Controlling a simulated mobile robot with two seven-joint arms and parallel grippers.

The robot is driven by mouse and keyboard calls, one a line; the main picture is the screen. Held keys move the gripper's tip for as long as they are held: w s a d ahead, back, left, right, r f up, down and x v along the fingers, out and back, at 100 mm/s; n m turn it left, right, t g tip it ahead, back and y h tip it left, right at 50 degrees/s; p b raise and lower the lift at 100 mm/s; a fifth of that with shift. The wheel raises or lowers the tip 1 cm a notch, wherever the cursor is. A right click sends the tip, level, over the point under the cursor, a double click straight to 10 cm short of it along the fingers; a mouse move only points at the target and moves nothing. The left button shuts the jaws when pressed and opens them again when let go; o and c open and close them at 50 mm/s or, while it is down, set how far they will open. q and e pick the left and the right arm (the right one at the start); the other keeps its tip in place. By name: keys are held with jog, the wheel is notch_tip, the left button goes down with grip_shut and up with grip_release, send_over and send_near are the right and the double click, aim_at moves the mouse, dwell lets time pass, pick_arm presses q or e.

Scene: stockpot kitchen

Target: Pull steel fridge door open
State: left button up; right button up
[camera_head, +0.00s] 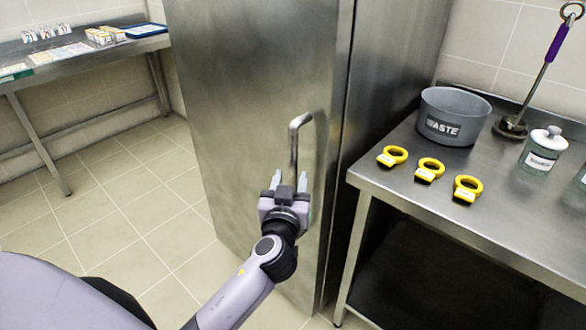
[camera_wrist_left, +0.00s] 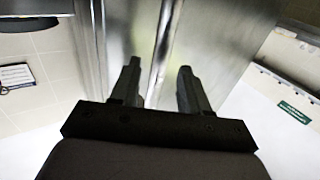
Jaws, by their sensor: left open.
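The steel fridge door (camera_head: 255,110) is a tall brushed metal panel in the middle of the head view, and it looks closed. Its bar handle (camera_head: 296,135) stands upright near the door's right edge, with a bent top end. My left gripper (camera_head: 289,180) is open, its two fingers pointing up at the lower part of the handle. The gripper hides the handle's lower end. In the left wrist view the open fingers (camera_wrist_left: 157,85) point at the steel surface, with a bright vertical bar (camera_wrist_left: 163,45) between them. Contact cannot be told. My right gripper is not in view.
A steel table (camera_head: 455,215) stands right of the fridge, with a grey WASTE pot (camera_head: 452,128), several yellow rings (camera_head: 430,168) and a labelled jar (camera_head: 541,155). A steel side table (camera_head: 70,50) is at the back left. The tiled floor (camera_head: 130,215) left of the fridge is clear.

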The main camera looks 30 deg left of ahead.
aim_at(292, 172)
pick_arm(q)
jog(key=shift+x, duration=2.35)
grip_shut()
